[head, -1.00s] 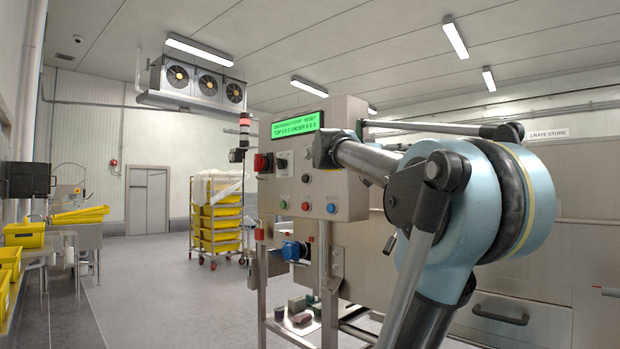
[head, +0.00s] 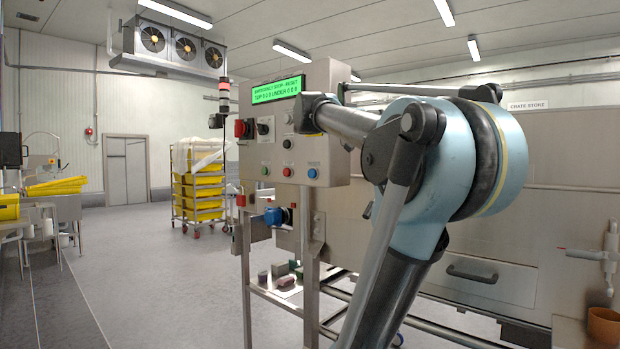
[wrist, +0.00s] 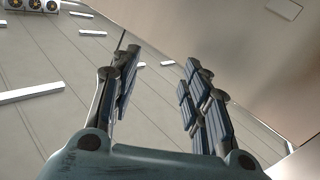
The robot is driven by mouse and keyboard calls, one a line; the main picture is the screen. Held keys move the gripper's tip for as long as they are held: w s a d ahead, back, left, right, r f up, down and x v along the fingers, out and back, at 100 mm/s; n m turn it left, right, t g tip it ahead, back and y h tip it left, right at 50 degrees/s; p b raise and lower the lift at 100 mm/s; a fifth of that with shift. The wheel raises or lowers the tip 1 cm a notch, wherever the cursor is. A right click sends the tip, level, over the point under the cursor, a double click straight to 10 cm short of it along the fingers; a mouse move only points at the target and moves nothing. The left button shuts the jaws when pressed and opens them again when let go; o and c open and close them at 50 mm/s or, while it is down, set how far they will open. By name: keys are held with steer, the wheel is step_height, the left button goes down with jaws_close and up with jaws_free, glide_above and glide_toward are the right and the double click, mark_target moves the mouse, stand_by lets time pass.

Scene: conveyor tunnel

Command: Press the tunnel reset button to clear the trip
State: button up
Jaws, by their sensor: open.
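A steel control panel (head: 338,168) stands mid-view in the head view, with a lit green display (head: 276,91) whose text reads roughly as an emergency stop message. A larger red knob (head: 243,128) sits at the upper left. My gripper (wrist: 160,72) is open and empty in the wrist view, its fingers spread against ceiling and a plain metal surface. It cannot be made out in the head view.
My arm covers the panel's right side. A blue connector (head: 274,216) is below the panel, above small blocks (head: 288,279) on a low shelf. A rack of yellow crates (head: 197,190) stands behind. The floor (head: 150,265) to the left is clear.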

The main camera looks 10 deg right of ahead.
jaws_close()
steer(key=shift+f, duration=0.1)
stand_by(1.0)
